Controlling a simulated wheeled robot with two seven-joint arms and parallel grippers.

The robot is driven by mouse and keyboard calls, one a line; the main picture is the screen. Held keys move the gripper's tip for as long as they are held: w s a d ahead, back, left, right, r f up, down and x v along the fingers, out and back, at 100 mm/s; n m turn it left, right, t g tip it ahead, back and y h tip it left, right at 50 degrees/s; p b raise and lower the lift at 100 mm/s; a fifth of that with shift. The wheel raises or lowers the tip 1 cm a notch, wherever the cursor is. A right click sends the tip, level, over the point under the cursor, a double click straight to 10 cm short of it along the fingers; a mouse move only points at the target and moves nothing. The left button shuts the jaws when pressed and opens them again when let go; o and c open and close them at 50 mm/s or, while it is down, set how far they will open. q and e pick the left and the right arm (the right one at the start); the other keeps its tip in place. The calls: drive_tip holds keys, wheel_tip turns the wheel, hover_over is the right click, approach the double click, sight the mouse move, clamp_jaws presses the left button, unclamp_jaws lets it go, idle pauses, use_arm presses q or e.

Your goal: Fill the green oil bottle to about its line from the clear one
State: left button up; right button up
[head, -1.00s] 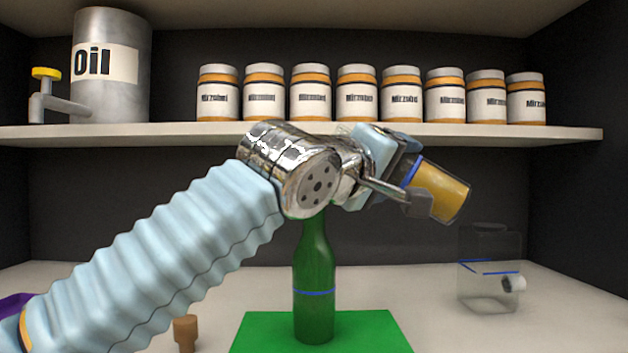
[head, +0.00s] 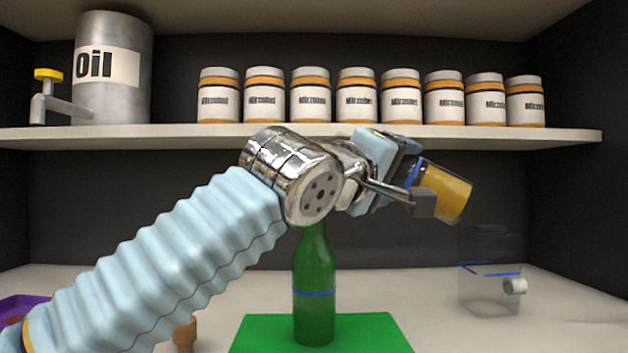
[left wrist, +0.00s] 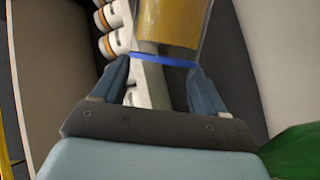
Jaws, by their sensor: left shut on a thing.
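The green oil bottle (head: 314,275) stands upright on a green mat (head: 260,335), with a blue line around its body. My left arm crosses in front and hides its top. My left gripper (head: 415,190) is above and right of the bottle, shut on a clear vessel with amber oil (head: 447,192). That vessel is tilted, apart from the green bottle, and has a blue line near the jaws. In the left wrist view the fingers (left wrist: 160,88) sit on either side of the vessel (left wrist: 172,22). Its mouth is hard to make out. My right gripper is out of view.
A clear tank (head: 488,290) with a blue line and small spout stands at the right. A cork (head: 185,334) is partly behind my arm. A purple tray (head: 25,305) is at the left edge. A shelf (head: 300,135) above holds several jars and an oil can (head: 112,70).

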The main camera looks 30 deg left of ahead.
use_arm(q)
drive_tip(key=shift+d+n+t+b, duration=0.1)
drive_tip(key=shift+n+t+b, duration=0.2)
drive_tip(key=shift+n+b, duration=0.3)
idle(1.3)
